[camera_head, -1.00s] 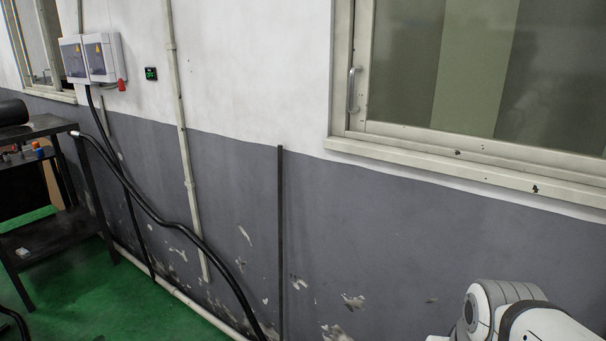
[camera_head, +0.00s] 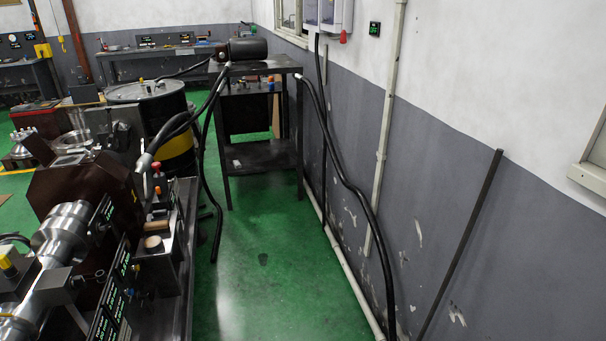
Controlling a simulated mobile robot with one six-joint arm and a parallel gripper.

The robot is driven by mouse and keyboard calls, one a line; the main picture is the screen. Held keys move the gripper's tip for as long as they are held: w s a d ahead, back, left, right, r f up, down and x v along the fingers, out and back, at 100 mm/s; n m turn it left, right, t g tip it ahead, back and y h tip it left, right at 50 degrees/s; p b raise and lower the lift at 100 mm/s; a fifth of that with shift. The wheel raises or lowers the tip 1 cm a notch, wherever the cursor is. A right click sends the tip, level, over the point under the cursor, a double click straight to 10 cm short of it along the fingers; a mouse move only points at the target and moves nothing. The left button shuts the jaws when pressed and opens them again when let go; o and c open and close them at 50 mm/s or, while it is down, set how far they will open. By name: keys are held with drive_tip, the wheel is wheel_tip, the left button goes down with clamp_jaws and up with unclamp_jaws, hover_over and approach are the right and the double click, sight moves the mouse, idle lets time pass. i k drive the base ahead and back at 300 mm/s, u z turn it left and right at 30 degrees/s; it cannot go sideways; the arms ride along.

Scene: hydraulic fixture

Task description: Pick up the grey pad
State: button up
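I cannot make out a grey pad for certain in the head view. A small pale item (camera_head: 236,163) lies on the lower shelf of the dark metal stand, too small to tell what it is. My gripper is not in view.
A dark hydraulic machine (camera_head: 80,185) with a steel cylinder fills the left. A black and yellow drum (camera_head: 178,150) stands behind it. The dark metal stand (camera_head: 260,155) is near the wall, with black hoses (camera_head: 345,180) beside it. Green floor (camera_head: 270,270) is clear between machine and wall.

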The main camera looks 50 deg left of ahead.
sight(164, 214)
drive_tip(key=u, duration=2)
drive_tip(key=i, duration=1.5)
drive_tip(key=u, duration=1.1)
